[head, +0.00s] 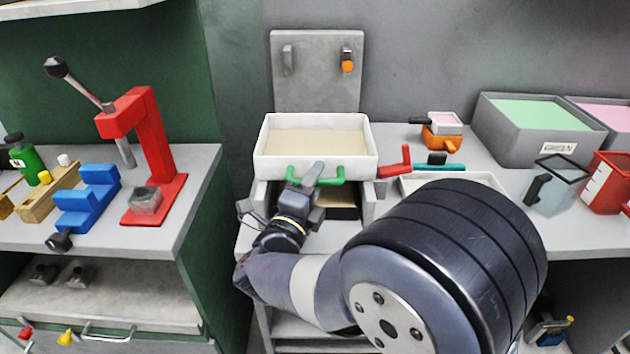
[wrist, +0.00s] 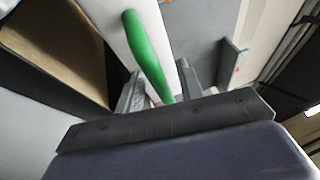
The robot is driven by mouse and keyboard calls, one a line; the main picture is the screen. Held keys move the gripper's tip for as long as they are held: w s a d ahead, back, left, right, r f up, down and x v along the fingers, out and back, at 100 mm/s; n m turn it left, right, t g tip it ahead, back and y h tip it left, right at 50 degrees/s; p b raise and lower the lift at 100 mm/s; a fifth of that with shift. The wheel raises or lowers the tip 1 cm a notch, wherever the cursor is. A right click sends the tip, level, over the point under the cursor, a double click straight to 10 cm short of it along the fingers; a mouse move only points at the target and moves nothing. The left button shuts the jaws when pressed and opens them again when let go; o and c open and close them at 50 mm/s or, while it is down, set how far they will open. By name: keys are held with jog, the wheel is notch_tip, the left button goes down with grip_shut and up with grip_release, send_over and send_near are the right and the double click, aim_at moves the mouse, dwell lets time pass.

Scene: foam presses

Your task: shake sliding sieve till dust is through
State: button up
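The sliding sieve (head: 268,158) is a white rectangular tray with a flat layer of tan dust (head: 315,143) inside. It rests on a grey stand (head: 368,198). A green handle (head: 331,181) is on its front. My gripper (head: 313,173) is at the middle of this handle. In the wrist view, the green handle (wrist: 148,53) runs between the two fingers of my gripper (wrist: 162,78), with a gap beside it; the fingers look apart, not closed on it. Below the sieve, a tan surface (head: 343,198) shows in the dark opening, partly hidden by my arm.
A grey panel (head: 318,70) with an orange knob stands behind the sieve. A red handle (head: 396,165) and a white tray (head: 450,180) are close on the right. A grey bin of green material (head: 500,135) stands farther right. A red press (head: 150,150) is on the left bench.

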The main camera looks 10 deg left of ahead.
aim_at(315, 157)
grip_shut()
dwell(0.3)
jog(key=w+b, duration=0.1)
jog(key=w, duration=0.1)
jog(key=w+a+b, duration=0.1)
jog(key=w, duration=0.2)
jog(key=w+b, duration=0.1)
jog(key=w, duration=0.1)
jog(key=shift+w+a+f, duration=0.15)
jog(key=shift+w+a, duration=0.05)
jog(key=shift+a, duration=0.2)
jog(key=shift+w, duration=0.3)
jog(key=shift+a+r, duration=0.1)
jog(key=shift+r, duration=0.15)
